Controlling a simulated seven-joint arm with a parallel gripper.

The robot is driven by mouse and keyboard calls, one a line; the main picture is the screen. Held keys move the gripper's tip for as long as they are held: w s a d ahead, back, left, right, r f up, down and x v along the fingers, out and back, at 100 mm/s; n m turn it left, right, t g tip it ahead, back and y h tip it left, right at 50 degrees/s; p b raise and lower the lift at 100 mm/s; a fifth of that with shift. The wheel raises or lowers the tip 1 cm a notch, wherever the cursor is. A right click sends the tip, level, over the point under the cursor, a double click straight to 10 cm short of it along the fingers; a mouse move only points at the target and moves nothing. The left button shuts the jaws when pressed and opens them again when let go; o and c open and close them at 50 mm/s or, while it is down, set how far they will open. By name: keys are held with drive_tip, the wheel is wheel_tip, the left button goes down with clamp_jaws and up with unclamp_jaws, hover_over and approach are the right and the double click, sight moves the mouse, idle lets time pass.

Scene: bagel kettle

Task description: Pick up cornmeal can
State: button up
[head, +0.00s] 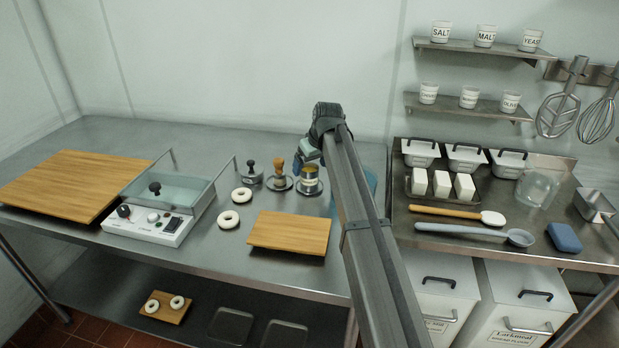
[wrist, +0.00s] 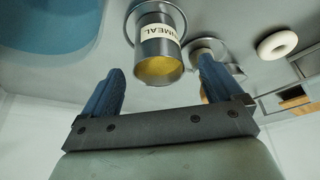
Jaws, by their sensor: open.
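The cornmeal can (wrist: 154,45) is a grey metal can with a white label reading "...MEAL" and yellow contents at its open top. In the head view the can (head: 310,181) stands on a small round dish on the steel table, partly under my arm's end. My gripper (wrist: 161,82) is open and empty; its two blue fingers point toward the can, one on each side of its line in the wrist view. The can's rim lies between the fingertips in that view, but I cannot tell the remaining gap. In the head view my gripper (head: 309,152) is just above the can.
Two bagels (head: 229,220), a wooden board (head: 290,232) and a glass-sided kettle (head: 168,190) are on the table. A blue bowl (wrist: 45,22) is close to the can.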

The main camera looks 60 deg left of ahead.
sight(310, 168)
drive_tip(key=x, duration=0.4)
drive_tip(key=shift+w+a+f, duration=0.1)
drive_tip(key=shift+a+f, duration=0.05)
drive_tip(key=shift+f, duration=0.25)
drive_tip(key=c, duration=1.3)
